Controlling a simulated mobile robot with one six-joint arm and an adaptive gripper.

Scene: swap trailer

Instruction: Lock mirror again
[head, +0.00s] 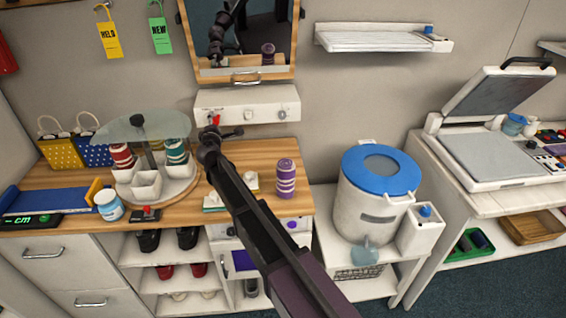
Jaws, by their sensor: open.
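The mirror (242,68) hangs on the wall at the top middle in a wooden frame with a metal handle (246,78) on its lower edge. Its glass reflects my arm and a striped cup. A white panel (252,99) is mounted just below the mirror, with a small red lever (215,119) at its left and round knobs to the right. My gripper (226,133) is open and seems empty, in front of the panel's lower left edge, close beside the red lever. I cannot tell if it touches the lever. My arm hides part of the counter.
A glass-topped carousel (140,128) with cups stands left on the wooden counter (262,157). A purple striped cup (285,178) stands right of my arm. A blue-lidded white bin (372,205) and a flatbed machine (495,155) are further right. Yellow and green tags (160,35) hang upper left.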

